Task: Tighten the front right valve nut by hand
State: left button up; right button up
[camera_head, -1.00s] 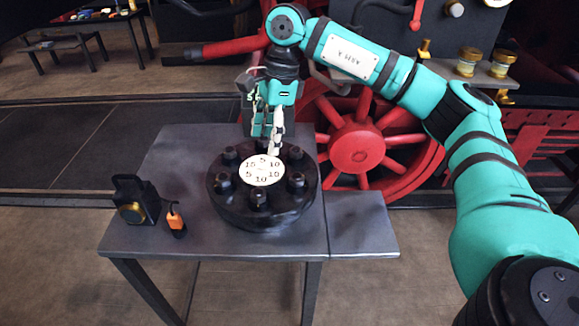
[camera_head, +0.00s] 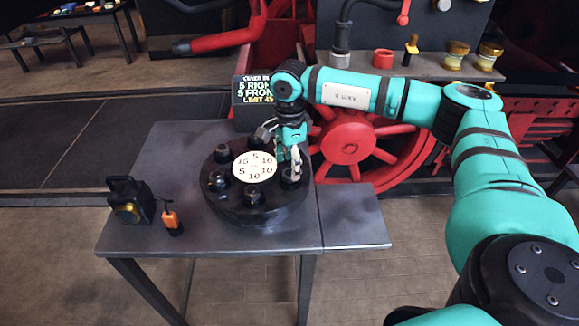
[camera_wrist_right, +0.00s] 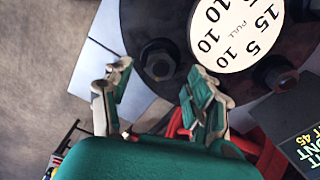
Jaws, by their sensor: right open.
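A round black valve cover (camera_head: 262,213) with a ring of black nuts and a white numbered dial (camera_head: 254,167) sits on the grey table. The front right nut (camera_head: 291,179) is just below the fingertips of my right gripper (camera_head: 290,162). My right gripper is open, pointing down at the cover's right side. In the right wrist view, a nut (camera_wrist_right: 158,60) lies ahead between the spread fingers of this gripper (camera_wrist_right: 162,82), with visible space on both sides. Whether a finger touches it cannot be told. My left gripper is not in view.
A black lantern (camera_head: 130,201) and a small orange-and-black item (camera_head: 171,222) stand at the table's left. A sign (camera_head: 254,97) reading 5 RIGHT, 5 FRONT, LIMIT 45 is behind the cover. A red spoked wheel (camera_head: 347,142) is behind the table. The table's right extension (camera_head: 352,220) is bare.

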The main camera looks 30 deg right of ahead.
aim_at(289, 171)
jog(key=shift+f, duration=1.5)
jog(key=shift+c, duration=0.3)
jog(key=c, duration=1.1)
jog(key=shift+m, duration=0.3)
jog(key=m+b, duration=0.1)
jog(key=m, duration=0.2)
jog(key=shift+m+b, duration=0.3)
jog(key=m+b, duration=0.1)
jog(key=m, duration=0.2)
jog(key=shift+r+m, duration=0.1)
jog(key=shift+m, duration=1.2)
jog(key=shift+w+b, duration=0.1)
jog(key=shift+b, duration=0.2)
